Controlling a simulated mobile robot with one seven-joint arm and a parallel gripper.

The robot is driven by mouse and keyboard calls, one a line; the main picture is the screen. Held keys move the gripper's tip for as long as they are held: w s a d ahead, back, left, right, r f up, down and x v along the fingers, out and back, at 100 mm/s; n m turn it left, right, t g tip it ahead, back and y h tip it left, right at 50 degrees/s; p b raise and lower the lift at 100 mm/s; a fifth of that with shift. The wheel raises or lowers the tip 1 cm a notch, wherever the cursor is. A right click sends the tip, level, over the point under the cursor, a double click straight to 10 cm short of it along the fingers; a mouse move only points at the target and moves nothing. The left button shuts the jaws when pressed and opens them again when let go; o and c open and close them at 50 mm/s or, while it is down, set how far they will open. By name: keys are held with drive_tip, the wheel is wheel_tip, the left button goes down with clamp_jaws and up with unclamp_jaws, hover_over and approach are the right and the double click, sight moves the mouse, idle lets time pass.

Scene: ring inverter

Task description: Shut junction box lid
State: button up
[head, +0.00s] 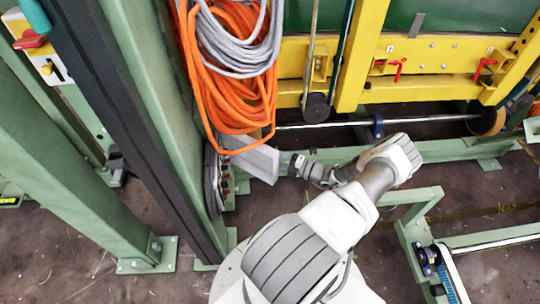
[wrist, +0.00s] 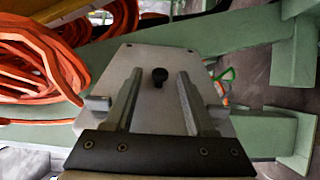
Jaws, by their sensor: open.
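The junction box lid (head: 258,163) is a flat light grey panel standing out from the green column, apparently swung open. Dark and reddish parts (head: 226,182) show beside it on the column, perhaps the box's inside. In the wrist view the lid (wrist: 205,120) fills the middle, with a black knob (wrist: 160,77) near its upper part. My gripper (head: 296,164) is at the lid's right side in the head view. In the wrist view my gripper (wrist: 160,90) has its two fingers apart, with the knob appearing between their tips. Contact with the lid cannot be told.
Coiled orange cable (head: 205,75) and grey cable (head: 238,40) hang just above the lid. The green column (head: 160,110) stands to the left. A yellow frame (head: 420,85) with a roller shaft lies behind. A green stand (head: 430,225) is at the right.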

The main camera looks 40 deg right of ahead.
drive_tip(key=p+v, duration=0.1)
drive_tip(key=v, duration=1.1)
